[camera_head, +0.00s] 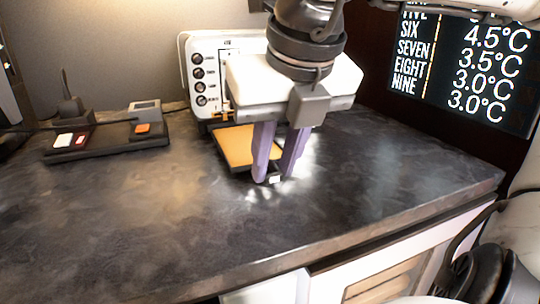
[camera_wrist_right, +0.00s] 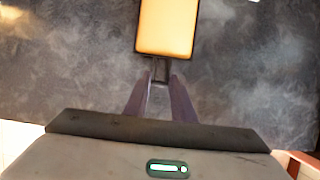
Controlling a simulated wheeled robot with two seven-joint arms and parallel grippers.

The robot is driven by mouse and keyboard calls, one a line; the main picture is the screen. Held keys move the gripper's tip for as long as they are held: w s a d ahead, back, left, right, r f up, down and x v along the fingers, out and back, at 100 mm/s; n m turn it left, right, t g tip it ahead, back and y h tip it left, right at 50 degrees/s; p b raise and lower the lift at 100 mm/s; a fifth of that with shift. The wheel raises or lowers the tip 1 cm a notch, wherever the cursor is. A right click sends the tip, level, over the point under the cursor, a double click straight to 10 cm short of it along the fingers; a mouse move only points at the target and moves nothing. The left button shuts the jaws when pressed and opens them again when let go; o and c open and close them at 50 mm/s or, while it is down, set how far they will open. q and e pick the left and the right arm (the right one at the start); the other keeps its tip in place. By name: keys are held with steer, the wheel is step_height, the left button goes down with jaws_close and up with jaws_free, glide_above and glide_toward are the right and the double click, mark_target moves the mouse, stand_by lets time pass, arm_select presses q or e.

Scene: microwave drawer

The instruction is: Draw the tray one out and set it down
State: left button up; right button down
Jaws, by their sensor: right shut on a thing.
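The tray (camera_head: 240,147) has an orange-yellow top and a dark rim, and it sticks out at the front foot of the white microwave unit (camera_head: 205,75). My right gripper (camera_head: 272,178), with purple fingers, points down in front of the tray and is shut on the tray's handle. The fingertips also show in the right wrist view (camera_wrist_right: 160,82). My left gripper is not in view.
A dark stand (camera_head: 105,147) with small red, white and orange pieces is on the left of the counter. The dark counter (camera_head: 150,220) is clear in front and to the right. A temperature display (camera_head: 465,65) hangs at the right. The counter's front edge runs below.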

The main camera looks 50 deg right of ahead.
steer(key=shift+s+a, duration=0.2)
steer(key=shift+s, duration=0.25)
steer(key=shift+f+b, duration=0.5)
steer(key=shift+b, duration=0.25)
steer(key=shift+s+a, duration=0.1)
